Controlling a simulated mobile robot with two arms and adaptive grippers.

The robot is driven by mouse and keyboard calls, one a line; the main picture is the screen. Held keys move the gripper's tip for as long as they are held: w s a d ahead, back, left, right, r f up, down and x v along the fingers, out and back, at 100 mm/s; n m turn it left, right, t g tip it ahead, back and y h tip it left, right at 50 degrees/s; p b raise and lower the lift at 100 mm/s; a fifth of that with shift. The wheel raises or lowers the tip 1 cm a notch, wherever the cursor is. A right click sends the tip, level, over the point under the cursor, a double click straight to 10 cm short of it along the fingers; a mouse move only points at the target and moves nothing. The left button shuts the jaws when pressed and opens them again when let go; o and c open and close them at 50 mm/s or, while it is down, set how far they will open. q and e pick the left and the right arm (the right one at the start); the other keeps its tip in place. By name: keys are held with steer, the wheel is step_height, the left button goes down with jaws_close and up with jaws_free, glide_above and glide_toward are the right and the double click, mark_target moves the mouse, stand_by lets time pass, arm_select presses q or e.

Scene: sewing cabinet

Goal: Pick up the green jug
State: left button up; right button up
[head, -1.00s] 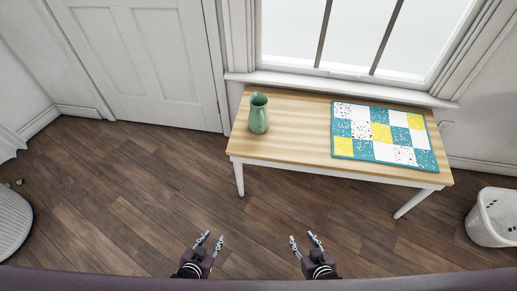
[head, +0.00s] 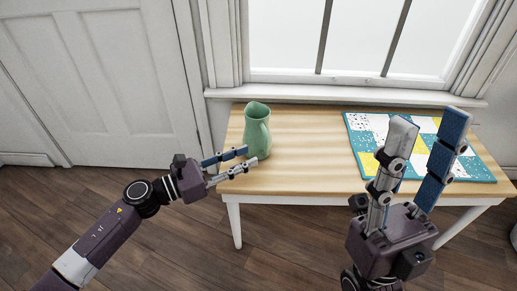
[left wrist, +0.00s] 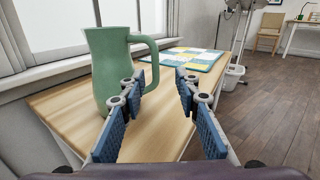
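My left gripper (head: 246,157) is open and empty at the table's front left, close in front of the jug. In the left wrist view the jug (left wrist: 108,68) is left of centre, beyond the left finger; its handle reaches toward the middle. The open fingers (left wrist: 160,90) have nothing between them, and I cannot tell whether one touches the jug. My right gripper (head: 430,120) is open and empty, raised in front of the table's right part.
A patchwork mat (head: 480,165) in teal, white and yellow lies on the table's right part, partly hidden by my right gripper. A window (head: 350,40) is behind the table, and a white door (head: 90,70) is at left. The table's middle is clear.

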mark_target(266, 152)
arm_select(q)
steer(key=shift+w+d+m, duration=0.15)
steer(key=shift+d+m, duration=0.15)
steer(key=x, duration=0.3)
steer(key=b+x, duration=0.1)
steer(key=x, duration=0.3)
steer(key=shift+w+a, duration=0.2)
steer(key=shift+w, duration=0.2)
jaws_close()
steer(key=shift+r, duration=0.15)
